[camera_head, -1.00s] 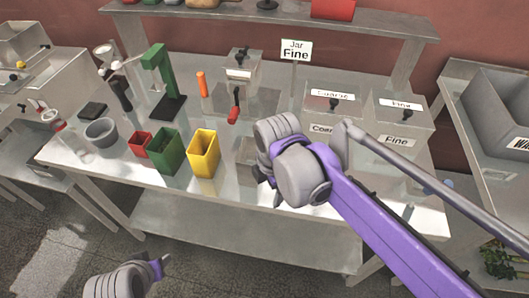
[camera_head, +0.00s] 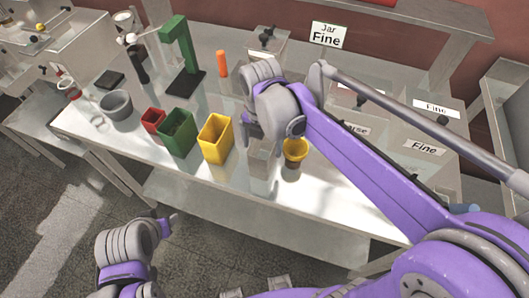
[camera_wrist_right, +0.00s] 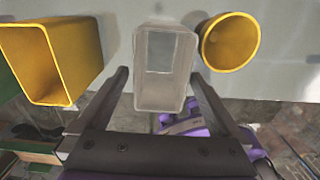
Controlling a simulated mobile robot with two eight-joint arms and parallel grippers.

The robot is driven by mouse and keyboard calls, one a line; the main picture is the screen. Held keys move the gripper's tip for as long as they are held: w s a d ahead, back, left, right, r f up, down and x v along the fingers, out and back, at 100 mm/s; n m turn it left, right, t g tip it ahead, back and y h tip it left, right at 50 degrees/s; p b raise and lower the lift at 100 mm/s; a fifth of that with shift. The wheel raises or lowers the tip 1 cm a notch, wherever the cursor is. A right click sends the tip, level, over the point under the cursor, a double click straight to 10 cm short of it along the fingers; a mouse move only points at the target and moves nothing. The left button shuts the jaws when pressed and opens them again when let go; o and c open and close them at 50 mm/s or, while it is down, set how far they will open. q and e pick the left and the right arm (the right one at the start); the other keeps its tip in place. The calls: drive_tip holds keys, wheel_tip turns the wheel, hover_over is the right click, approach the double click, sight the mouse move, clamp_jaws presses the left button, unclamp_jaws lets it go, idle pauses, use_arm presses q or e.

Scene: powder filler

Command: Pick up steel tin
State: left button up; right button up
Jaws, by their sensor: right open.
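The steel tin (camera_head: 260,165) is a square, open-topped grey container on the front part of the metal table, between a yellow square bin and a yellow round cup. It also shows in the right wrist view (camera_wrist_right: 164,82), between my two fingers. My right gripper (camera_head: 257,128) is open just above and behind the tin in the head view, with its tips partly hidden by my wrist. The right wrist view does not show clear contact with the tin. My left gripper (camera_head: 170,222) is low at the bottom left, away from the table; its jaw opening cannot be made out.
The yellow square bin (camera_head: 215,138) stands close left of the tin and the yellow round cup (camera_head: 296,152) close right. A green bin (camera_head: 177,132), a red bin (camera_head: 152,121) and a grey bowl (camera_head: 117,106) stand farther left. Labelled boxes (camera_head: 424,148) stand to the right.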

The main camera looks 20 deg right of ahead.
sight(264, 157)
wheel_tip(264, 157, down, 2)
drive_tip(key=shift+f, duration=0.15)
drive_tip(key=f, duration=0.5)
drive_tip(key=shift+w+d+f, duration=0.25)
drive_tip(key=shift+w+f, duration=0.05)
drive_tip(key=shift+w, duration=0.05)
drive_tip(key=c, duration=1.3)
drive_tip(key=shift+r, duration=0.15)
